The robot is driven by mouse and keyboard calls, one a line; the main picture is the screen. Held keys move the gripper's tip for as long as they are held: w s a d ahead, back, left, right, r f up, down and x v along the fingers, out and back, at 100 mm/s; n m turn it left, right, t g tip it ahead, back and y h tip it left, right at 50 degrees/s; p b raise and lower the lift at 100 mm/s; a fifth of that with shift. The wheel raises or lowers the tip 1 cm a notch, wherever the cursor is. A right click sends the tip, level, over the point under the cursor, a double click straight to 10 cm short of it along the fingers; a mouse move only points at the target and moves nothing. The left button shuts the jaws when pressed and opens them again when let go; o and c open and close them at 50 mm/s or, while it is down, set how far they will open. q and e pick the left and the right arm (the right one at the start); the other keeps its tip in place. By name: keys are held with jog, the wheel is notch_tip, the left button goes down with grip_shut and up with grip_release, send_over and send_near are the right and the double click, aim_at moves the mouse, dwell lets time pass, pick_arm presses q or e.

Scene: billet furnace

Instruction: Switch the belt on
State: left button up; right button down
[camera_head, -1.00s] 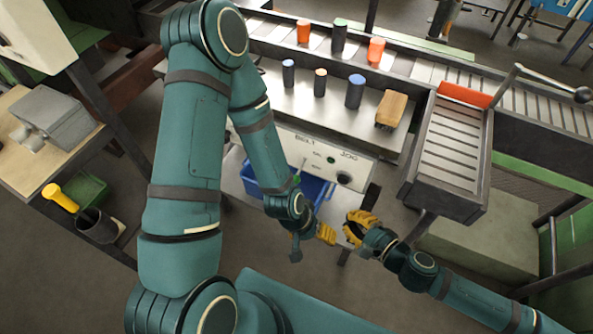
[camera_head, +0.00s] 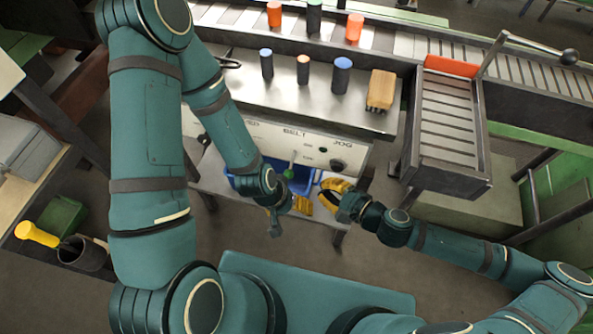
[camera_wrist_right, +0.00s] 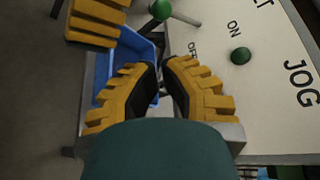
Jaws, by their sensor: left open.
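The white control panel (camera_head: 268,137) is marked BELT and JOG. A lever with a green ball knob (camera_head: 289,173) sticks out below BELT. In the right wrist view the knob (camera_wrist_right: 160,9) is near the top, with ON and OFF printed beside its grey stalk (camera_wrist_right: 186,18). My left gripper (camera_head: 303,206) is open, just below and right of the knob; its fingers show at the wrist view's upper left. My right gripper (camera_head: 326,194) is in front of the panel, right of the knob and apart from it. Its fingertips (camera_wrist_right: 161,64) are close together with nothing visible between them.
Several cylinders and a tan block (camera_head: 381,90) stand on the steel table (camera_head: 290,98). A roller chute (camera_head: 446,130) is at right.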

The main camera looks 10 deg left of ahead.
aim_at(291, 164)
jog(key=shift+a, duration=0.1)
jog(key=b+x, duration=0.1)
jog(key=x, duration=0.9)
dwell(0.3)
